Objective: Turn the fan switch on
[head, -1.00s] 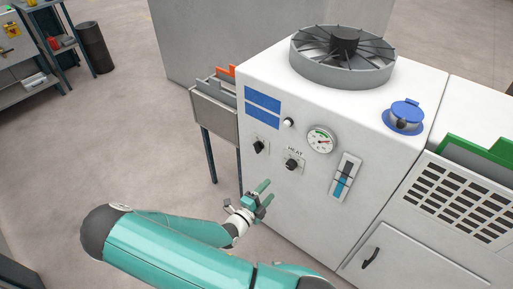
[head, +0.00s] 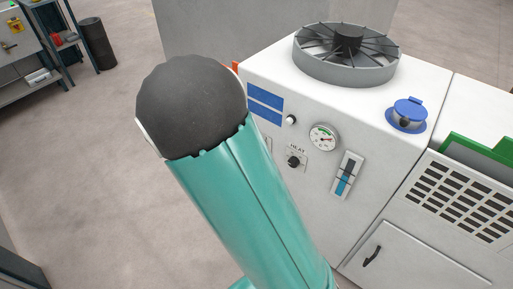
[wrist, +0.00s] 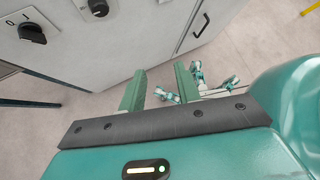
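The white machine front (head: 300,200) carries black rotary knobs. One marked HEAT (head: 293,162) shows in the head view; my arm hides the knob to its left. In the wrist view a black knob with 0 and 1 marks (wrist: 32,33) sits at the upper left, apparently that left knob; no fan label is readable. The other knob (wrist: 98,7) is at the top edge. My gripper (wrist: 160,78) is open and empty, its two fingers apart, below and to the right of the knobs and touching neither. The head view does not show it.
A round fan (head: 346,53) sits on the machine top. A gauge (head: 323,137), a white button (head: 291,119) and a level indicator (head: 347,175) are near the knobs. A door handle (head: 372,256) sticks out lower right. Open floor (head: 80,170) lies left.

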